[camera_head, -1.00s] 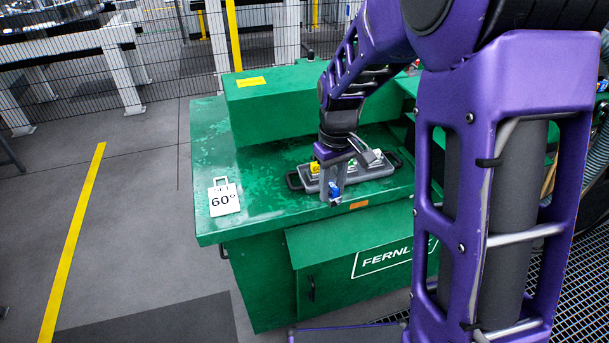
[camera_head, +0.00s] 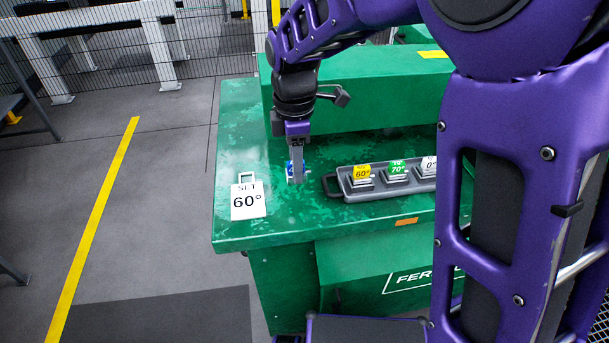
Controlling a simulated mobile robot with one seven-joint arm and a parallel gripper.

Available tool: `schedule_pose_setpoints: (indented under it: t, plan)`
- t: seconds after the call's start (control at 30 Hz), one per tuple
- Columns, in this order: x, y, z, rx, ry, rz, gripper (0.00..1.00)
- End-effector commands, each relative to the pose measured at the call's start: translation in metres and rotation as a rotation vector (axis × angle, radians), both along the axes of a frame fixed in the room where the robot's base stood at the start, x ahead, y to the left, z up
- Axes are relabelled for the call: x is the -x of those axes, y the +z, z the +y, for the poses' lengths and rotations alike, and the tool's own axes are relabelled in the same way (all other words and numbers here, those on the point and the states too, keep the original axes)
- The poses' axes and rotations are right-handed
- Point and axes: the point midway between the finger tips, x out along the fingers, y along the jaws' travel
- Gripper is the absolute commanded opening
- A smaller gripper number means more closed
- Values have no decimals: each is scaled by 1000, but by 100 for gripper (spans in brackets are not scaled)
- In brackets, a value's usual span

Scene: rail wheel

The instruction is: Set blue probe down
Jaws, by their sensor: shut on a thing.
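My gripper (camera_head: 296,178) points down over the green bench top (camera_head: 285,225), left of the grey tray. It is shut on the blue probe (camera_head: 289,170), of which only a small blue and white part shows beside the fingers. The probe is at or just above the bench surface; I cannot tell whether it touches. The grey tray (camera_head: 330,188) holds a yellow 60° probe (camera_head: 362,172), a green 70° probe (camera_head: 397,168) and a white 0° probe (camera_head: 429,164). A white card reading "SET 60°" (camera_head: 248,201) lies left of my gripper.
A raised green block (camera_head: 390,100) stands behind the tray. The bench's front edge (camera_head: 330,236) is close to the tray. Bare bench top lies between the card and the tray. A mesh fence (camera_head: 205,55) stands behind.

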Motion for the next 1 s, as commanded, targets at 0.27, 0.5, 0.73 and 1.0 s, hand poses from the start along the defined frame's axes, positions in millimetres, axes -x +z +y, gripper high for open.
schedule_pose_setpoints:
  t: [0.27,0.5,0.73,1.0]
  plan:
    - [0,-44,0,1,-2,3,0]
    - [0,-48,0,0,-3,0,0]
    - [0,-53,0,0,-3,1,0]
    - [0,-52,0,0,-3,1,67]
